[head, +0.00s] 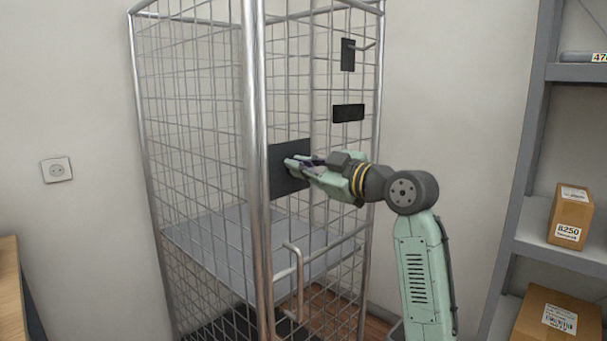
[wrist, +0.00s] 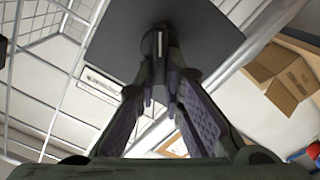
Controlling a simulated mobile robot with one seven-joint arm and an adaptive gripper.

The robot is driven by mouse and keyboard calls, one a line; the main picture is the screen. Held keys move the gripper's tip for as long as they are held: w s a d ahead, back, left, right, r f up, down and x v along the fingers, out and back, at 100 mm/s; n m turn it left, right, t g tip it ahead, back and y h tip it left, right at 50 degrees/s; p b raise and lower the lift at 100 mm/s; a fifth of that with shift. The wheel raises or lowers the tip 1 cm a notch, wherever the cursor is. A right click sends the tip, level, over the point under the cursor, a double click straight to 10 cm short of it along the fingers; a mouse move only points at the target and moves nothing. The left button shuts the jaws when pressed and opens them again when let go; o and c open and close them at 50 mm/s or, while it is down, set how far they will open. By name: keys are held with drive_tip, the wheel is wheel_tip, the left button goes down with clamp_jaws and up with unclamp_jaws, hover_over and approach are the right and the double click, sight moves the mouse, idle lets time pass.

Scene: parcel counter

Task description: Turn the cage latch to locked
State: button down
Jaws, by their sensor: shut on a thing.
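The roll cage (head: 256,120) is a tall metal wire-mesh frame in the head view. A square dark latch plate (head: 290,186) is fixed on its side, and it also fills the top middle of the wrist view (wrist: 205,40). My gripper (head: 297,163) reaches in from the right with its fingertips at this plate. In the wrist view its fingers close together on the latch handle (wrist: 160,42), of which a small pale metal part shows between the tips. The fingers hide most of the handle, so I cannot tell its angle.
Two smaller dark plates (head: 348,113) and (head: 347,55) sit higher on the cage. A bent metal handle (head: 298,270) stands out below. A grey shelf rack with cardboard boxes (head: 570,217) is at right. A wooden surface (head: 10,290) is at far left.

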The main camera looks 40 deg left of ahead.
drive_tip(key=n+b, duration=0.1)
drive_tip(key=n, duration=0.2)
drive_tip(key=f+n+b, duration=0.1)
drive_tip(key=n+b, duration=0.1)
drive_tip(key=n, duration=0.2)
drive_tip(key=n+b, duration=0.1)
drive_tip(key=n, duration=0.2)
drive_tip(key=shift+s+f+n, duration=0.25)
drive_tip(key=shift+s+n, duration=0.05)
drive_tip(key=shift+s, duration=0.1)
idle(0.3)
drive_tip(key=c, duration=1.7)
unclamp_jaws()
drive_tip(key=s+d, duration=0.1)
drive_tip(key=d, duration=1.1)
